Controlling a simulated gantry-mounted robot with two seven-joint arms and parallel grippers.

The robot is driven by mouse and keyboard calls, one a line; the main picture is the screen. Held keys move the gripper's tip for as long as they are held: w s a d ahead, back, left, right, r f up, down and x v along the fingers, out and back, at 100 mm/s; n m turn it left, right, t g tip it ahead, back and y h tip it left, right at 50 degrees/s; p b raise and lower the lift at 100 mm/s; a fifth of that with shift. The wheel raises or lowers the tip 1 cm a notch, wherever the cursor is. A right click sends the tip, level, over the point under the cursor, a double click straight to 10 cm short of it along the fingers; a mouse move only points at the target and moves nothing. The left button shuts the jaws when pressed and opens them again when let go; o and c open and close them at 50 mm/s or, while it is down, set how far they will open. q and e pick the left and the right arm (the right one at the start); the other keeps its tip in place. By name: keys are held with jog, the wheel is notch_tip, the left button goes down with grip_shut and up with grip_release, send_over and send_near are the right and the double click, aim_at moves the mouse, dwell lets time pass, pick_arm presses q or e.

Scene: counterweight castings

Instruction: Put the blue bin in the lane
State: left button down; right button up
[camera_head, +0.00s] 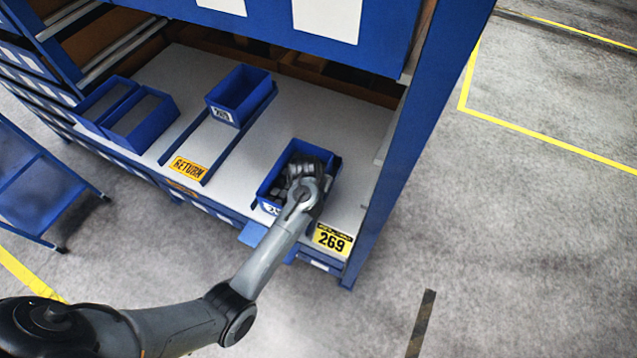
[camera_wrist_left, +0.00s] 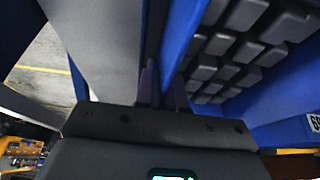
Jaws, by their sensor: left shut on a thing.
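A blue bin (camera_head: 270,183) with dark blocks inside stands on the right part of the pale shelf, behind a yellow 269 label (camera_head: 333,239). My left gripper (camera_head: 312,168) is at this bin's right side, its fingertips hidden in the head view. In the left wrist view, my left gripper (camera_wrist_left: 165,88) is shut on the blue bin wall (camera_wrist_left: 183,35), with dark blocks beside it. A lane (camera_head: 208,143) between two blue rails has a yellow RETURN label (camera_head: 188,168) at its front. Another blue bin (camera_head: 238,92) sits at its back. My right gripper is out of view.
Two more blue bins (camera_head: 141,122) stand side by side at the shelf's left. A blue rack post (camera_head: 405,140) rises close to the right of the held bin. The shelf is bare between the held bin and the lane. A blue cart (camera_head: 40,185) stands at left.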

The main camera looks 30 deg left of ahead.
pick_arm(q)
jog(key=c, duration=1.2)
grip_release()
jog(key=shift+c, duration=0.2)
jog(key=shift+s+r, duration=0.15)
jog(key=shift+r, duration=0.4)
jog(key=p+v, duration=0.1)
jog(key=v, duration=0.9)
jog(key=shift+s+r, duration=0.1)
jog(key=shift+r, duration=0.2)
jog(key=s+d+f+m, duration=0.1)
jog(key=s+d, duration=0.1)
jog(key=s, duration=1)
jog(key=s+d+f+m+g, duration=0.1)
jog(key=s+d+m, duration=0.1)
jog(key=s, duration=1.1)
jog(key=shift+d+f+h, duration=0.2)
jog(key=shift+d+h, duration=0.2)
jog(key=shift+d, duration=0.15)
jog(key=shift+r+p, duration=0.1)
jog(key=shift+p, duration=0.2)
